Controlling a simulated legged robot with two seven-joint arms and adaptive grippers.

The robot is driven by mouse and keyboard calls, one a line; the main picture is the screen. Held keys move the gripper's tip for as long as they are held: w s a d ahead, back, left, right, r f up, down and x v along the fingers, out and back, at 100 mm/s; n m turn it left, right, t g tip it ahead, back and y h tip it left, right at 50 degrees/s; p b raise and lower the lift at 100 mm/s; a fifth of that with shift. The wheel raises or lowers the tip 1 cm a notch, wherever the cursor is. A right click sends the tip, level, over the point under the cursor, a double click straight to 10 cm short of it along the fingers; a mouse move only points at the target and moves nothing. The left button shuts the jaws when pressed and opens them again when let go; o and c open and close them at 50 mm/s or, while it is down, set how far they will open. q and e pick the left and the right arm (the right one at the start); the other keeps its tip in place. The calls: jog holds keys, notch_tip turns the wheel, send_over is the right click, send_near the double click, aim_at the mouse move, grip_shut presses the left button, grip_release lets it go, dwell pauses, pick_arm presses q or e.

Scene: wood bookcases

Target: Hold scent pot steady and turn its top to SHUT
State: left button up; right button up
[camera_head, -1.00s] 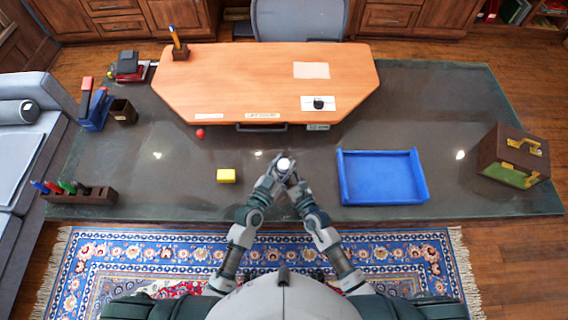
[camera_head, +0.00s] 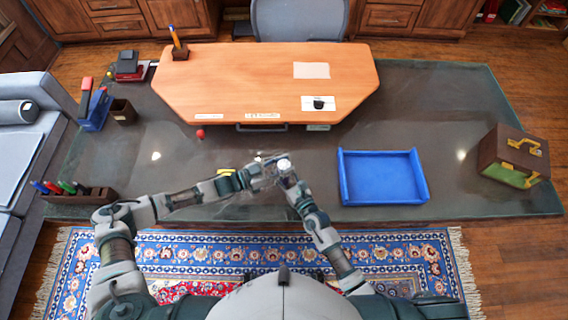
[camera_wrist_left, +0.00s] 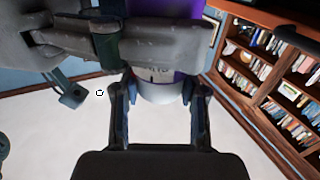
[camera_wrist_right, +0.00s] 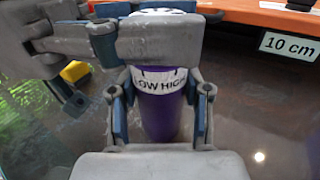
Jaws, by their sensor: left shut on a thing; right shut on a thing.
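The scent pot has a white top (camera_head: 284,163) in the head view, between my grippers above the desk. In the right wrist view its purple body (camera_wrist_right: 160,112) is upright, with a white band reading LOW HIGH (camera_wrist_right: 158,80). My right gripper (camera_wrist_right: 160,118) is shut around the purple body. My left gripper (camera_wrist_left: 158,102) is shut on the white top (camera_wrist_left: 160,94), and the purple body also shows in the left wrist view (camera_wrist_left: 180,12). The left gripper crosses in front of the upper pot in the right wrist view, hiding part of it. I see no SHUT mark.
A blue tray (camera_head: 382,176) lies to the right of the pot. A yellow block (camera_head: 226,171) is partly hidden by my left arm. A wooden board (camera_head: 265,85) lies behind. A pen holder (camera_head: 95,195) stands left and a brown case (camera_head: 513,157) far right.

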pick_arm(q)
jog(key=m+g, duration=0.1)
jog(key=g, duration=0.1)
jog(key=m+g+h, duration=0.1)
jog(key=m+g, duration=0.2)
jog(key=g, duration=0.2)
jog(key=shift+w+a+m, duration=0.1)
jog(key=shift+w+m, duration=0.2)
jog(key=m+g, duration=0.2)
jog(key=g, duration=0.1)
jog(key=m+g+y, duration=0.1)
jog(key=m+g, duration=0.1)
jog(key=g, duration=0.2)
jog(key=shift+m, duration=0.3)
jog(key=shift+m+g, duration=0.3)
jog(key=shift+g, duration=0.1)
jog(key=shift+y, duration=0.3)
jog(key=o, duration=1.2)
jog(key=shift+s, duration=0.1)
